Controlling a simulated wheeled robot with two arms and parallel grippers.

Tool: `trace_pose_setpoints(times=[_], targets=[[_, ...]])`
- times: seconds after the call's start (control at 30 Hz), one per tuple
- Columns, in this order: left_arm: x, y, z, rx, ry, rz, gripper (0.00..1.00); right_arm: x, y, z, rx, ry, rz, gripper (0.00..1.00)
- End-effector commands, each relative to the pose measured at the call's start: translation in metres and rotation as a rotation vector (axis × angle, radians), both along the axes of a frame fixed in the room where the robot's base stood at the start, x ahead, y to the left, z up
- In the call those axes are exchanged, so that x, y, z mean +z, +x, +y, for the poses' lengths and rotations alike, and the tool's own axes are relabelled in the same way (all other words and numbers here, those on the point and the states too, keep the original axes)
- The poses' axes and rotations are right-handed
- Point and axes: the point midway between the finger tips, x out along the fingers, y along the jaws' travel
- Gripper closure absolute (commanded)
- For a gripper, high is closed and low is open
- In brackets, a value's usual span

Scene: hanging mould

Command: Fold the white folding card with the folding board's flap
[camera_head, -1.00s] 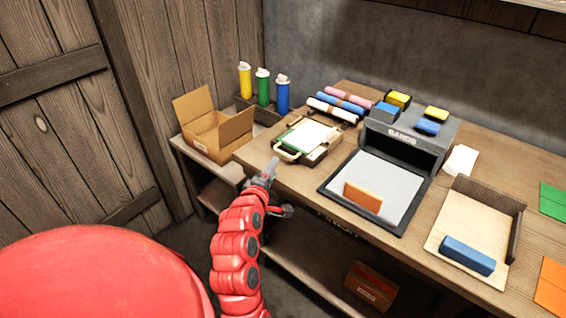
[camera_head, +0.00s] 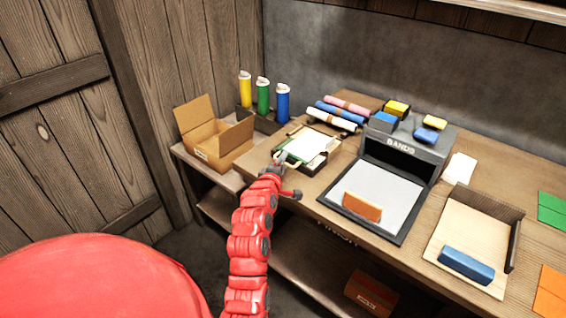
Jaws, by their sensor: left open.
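The folding board (camera_head: 320,161) lies on the left end of the workbench, with a green part and a light-coloured handle-like frame at its near left side. The white folding card (camera_head: 308,147) lies on top of it and looks flat. My left gripper (camera_head: 281,158) is open at the board's near left edge, over the handle and green part. It hides part of them, and I cannot tell whether it touches. My right gripper is not in view.
A wooden tray (camera_head: 462,225) is farther right.

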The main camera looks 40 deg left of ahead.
Motion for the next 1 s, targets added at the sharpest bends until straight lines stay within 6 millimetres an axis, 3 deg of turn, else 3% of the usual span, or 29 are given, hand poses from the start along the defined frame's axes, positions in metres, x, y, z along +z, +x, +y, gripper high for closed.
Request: trace_pose_setpoints(times=[0.07,0.3,1.0], targets=[[0.0,0.0,-0.0001,0.0,0.0,0.0,0.6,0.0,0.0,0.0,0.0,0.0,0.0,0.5],[0.0,-0.0001,-0.0001,0.0,0.0,0.0,1.0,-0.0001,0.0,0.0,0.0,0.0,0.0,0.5],[-0.0007,-0.0002,-0.0002,0.0,0.0,0.001,1.0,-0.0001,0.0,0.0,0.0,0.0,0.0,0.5]])
